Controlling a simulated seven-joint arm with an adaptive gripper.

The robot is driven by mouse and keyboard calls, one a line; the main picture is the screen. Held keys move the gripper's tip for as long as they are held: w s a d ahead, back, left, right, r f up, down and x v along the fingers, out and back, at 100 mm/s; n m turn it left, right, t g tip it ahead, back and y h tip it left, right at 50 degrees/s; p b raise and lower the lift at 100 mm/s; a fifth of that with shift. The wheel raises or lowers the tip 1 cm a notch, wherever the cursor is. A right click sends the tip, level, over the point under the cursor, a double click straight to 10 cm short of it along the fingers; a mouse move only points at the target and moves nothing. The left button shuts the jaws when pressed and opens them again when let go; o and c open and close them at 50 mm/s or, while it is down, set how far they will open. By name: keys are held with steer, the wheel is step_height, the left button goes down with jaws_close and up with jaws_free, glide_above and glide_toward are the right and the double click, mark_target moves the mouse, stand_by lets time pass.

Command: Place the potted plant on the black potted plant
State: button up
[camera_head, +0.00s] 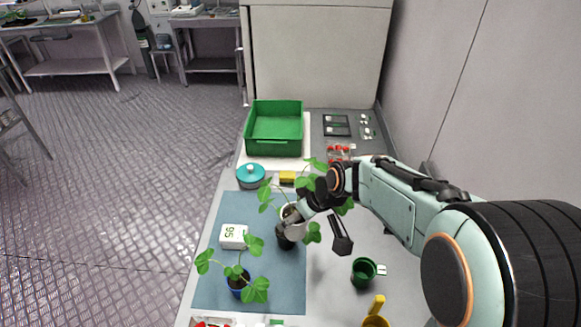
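A plant with broad green leaves (313,232) rises around my gripper (283,229). A white pot rim (288,211) and a black pot (286,242) show beside and just below my fingers, on or over the blue-grey mat. The two pots overlap in this view, so I cannot tell whether they touch. My arm and fingers hide part of both. I cannot tell whether my gripper is shut on a pot. A second leafy plant in a blue pot (239,288) with dark soil stands at the front of the mat.
The blue-grey mat (220,288) holds a white box marked 95 (233,236). A green crate (274,151), a teal lidded pot (250,175) and a yellow block (287,177) lie behind. A green cup (364,270) and a yellow-handled item (376,312) stand right.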

steer(key=w+f, duration=0.2)
steer(key=w, duration=0.1)
steer(key=w+a+f, duration=0.1)
steer(key=w+f, duration=0.1)
steer(key=f, duration=0.1)
steer(key=w+a+f, duration=0.1)
steer(key=w+f, duration=0.1)
steer(key=w, duration=0.1)
steer(key=shift+w+a+f, duration=0.25)
steer(key=shift+w+f, duration=0.1)
steer(key=shift+f, duration=1.6)
steer(key=shift+f, duration=0.15)
steer(key=o, duration=1.2)
